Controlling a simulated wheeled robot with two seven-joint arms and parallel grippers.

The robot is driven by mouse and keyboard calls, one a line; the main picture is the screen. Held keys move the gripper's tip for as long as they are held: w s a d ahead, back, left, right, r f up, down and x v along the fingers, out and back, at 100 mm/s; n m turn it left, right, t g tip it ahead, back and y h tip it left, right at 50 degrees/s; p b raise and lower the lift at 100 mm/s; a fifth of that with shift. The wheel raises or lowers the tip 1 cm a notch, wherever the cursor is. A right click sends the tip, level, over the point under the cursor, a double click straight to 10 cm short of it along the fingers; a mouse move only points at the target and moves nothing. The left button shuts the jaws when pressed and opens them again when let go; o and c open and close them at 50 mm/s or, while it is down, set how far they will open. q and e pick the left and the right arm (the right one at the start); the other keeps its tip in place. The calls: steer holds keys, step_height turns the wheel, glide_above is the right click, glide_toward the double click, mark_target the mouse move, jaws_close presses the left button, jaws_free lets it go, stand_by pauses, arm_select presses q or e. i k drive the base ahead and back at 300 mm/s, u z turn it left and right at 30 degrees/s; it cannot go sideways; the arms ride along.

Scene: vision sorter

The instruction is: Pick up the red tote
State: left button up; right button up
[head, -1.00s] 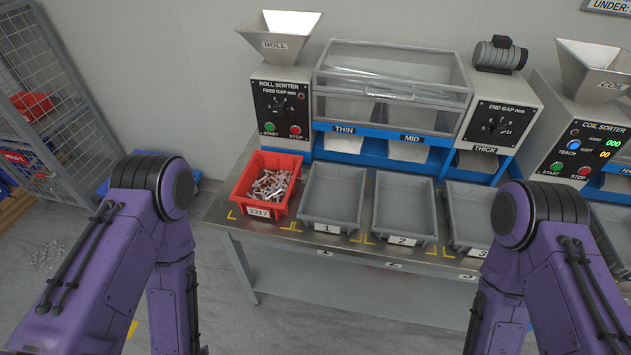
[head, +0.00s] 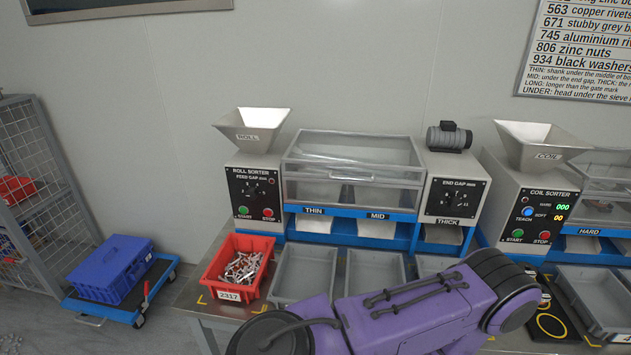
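The red tote (head: 211,283) stands upright on the left end of the metal table, its front label reading 2317. It holds a heap of silvery metal parts (head: 243,267). One of my purple arms crosses the lower middle of the head view in front of the table, covering parts of the grey trays. Neither of my grippers shows in the head view, so I cannot see their fingers. No gripper is seen touching the tote.
Behind the tote stands the roll sorter (head: 252,196); the coil sorter (head: 531,213) is to the right. Grey trays (head: 304,273) line the table right of the tote. A blue crate (head: 112,268) sits on a blue dolly (head: 141,307) left of the table, by a mesh cage (head: 30,190).

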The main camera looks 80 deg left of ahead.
mark_target(237, 271)
steer(key=z, duration=0.25)
steer(key=k, duration=1.25)
steer(key=u, duration=0.95)
